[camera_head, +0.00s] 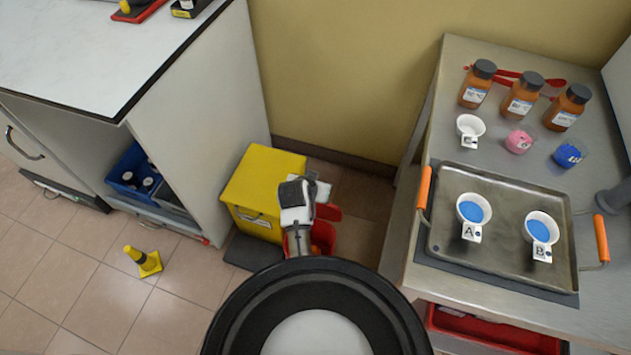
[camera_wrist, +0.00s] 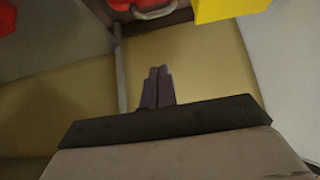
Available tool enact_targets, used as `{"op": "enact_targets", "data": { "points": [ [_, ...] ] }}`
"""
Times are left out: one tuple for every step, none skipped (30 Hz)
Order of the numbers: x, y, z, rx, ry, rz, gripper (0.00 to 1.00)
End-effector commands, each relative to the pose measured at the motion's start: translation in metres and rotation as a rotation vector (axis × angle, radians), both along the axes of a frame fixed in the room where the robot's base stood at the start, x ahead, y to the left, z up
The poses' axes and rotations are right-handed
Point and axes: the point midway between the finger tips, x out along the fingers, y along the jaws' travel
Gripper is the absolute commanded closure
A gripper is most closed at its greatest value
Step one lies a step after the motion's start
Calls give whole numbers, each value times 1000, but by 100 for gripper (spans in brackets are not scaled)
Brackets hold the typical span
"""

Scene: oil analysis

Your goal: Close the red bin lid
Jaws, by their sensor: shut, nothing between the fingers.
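The red bin (camera_head: 324,237) stands on the floor right of the yellow bin, mostly hidden behind my arm and gripper. A separate-looking red part (camera_head: 328,212) shows just above it; it may be the lid, but I cannot tell its angle. In the wrist view a red part (camera_wrist: 122,5) with a pale curved piece is at the top edge, beyond my fingertips. My gripper (camera_wrist: 158,72) is shut and empty, with its fingers together. They appear apart from the red part, with the yellowish wall behind them. The head view shows my gripper from above, over the bin area.
The yellow bin (camera_head: 264,182) stands close on the left, beside a white-topped cabinet (camera_head: 90,45). A metal table (camera_head: 460,145) with bottles, cups and a tray (camera_head: 490,215) is on the right.

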Motion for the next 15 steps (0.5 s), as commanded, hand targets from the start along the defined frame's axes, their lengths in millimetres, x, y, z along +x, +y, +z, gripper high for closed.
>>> {"op": "enact_targets", "data": {
  "points": [
    [1, -2, -4, -1, 5, -3, 100],
    [3, -2, -6, -1, 5, -3, 100],
    [6, -3, -9, -1, 2, -3, 100],
    [9, -4, -12, -1, 2, -3, 100],
    [12, -5, -16, 0, 2, -2, 100],
    [16, -6, -22, 0, 3, -2, 100],
    [20, -7, -25, 0, 2, -2, 100],
    [24, -8, -30, 0, 1, -1, 100],
    [29, -10, -36, 1, 2, -1, 100],
    [33, -11, -41, 1, 2, -1, 100],
    [37, -12, -45, 0, 1, -1, 100],
    [42, -14, -51, 1, 0, -1, 100],
    [45, -15, -55, 0, 1, -1, 100],
    [49, -16, -60, 1, 0, -1, 100],
    [53, -17, -65, 1, 0, -1, 100]
  ]
}}
